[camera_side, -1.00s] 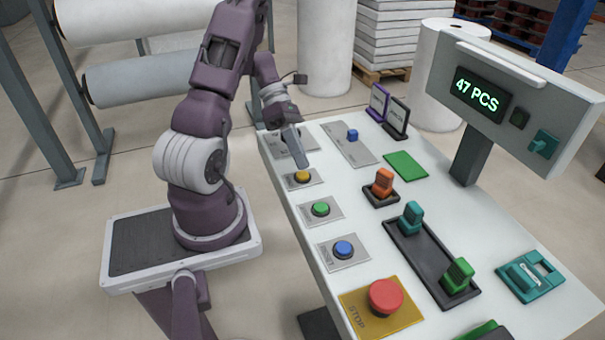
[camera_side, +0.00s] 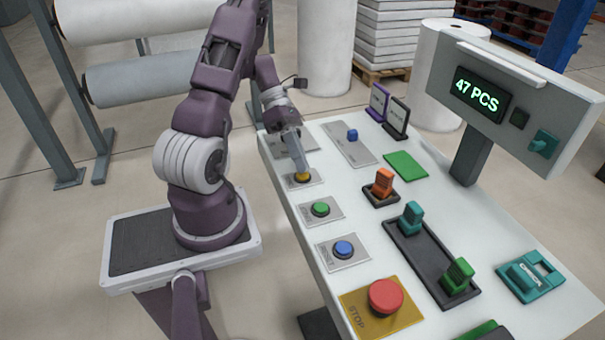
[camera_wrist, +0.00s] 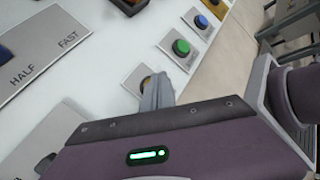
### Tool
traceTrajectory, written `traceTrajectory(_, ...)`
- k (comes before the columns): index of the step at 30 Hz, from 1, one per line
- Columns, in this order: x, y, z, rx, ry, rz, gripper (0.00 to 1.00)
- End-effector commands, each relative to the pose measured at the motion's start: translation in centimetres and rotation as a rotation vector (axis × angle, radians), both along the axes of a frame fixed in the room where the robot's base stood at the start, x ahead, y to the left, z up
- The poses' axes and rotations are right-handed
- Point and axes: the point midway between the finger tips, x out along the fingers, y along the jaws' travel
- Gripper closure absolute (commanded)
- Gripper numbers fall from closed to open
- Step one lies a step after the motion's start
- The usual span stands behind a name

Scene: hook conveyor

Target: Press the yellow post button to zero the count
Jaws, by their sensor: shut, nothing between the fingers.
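The yellow button (camera_side: 303,178) sits on a small grey plate on the white panel, in line with a green button (camera_side: 320,209) and a blue button (camera_side: 343,249). My gripper (camera_side: 299,171) is shut and empty. It points down with its tips right at the yellow button and hides part of it; I cannot tell whether they touch it. In the wrist view the fingertips (camera_wrist: 157,84) cover most of that button, and its plate (camera_wrist: 133,80) shows beside them. The display (camera_side: 478,94) on the post reads 47 PCS.
A red STOP button (camera_side: 386,296) on a yellow plate is at the panel's near end. An orange switch (camera_side: 383,183), a teal lever (camera_side: 412,217) and a green lever (camera_side: 458,275) stand up to the right. Two small signs (camera_side: 388,108) stand at the far end.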

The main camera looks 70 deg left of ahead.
Motion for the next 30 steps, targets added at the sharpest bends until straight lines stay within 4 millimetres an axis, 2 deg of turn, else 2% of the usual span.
traceTrajectory(30, -0.02, 0.0, -0.81, 0.001, 0.001, -0.001, 1.0)
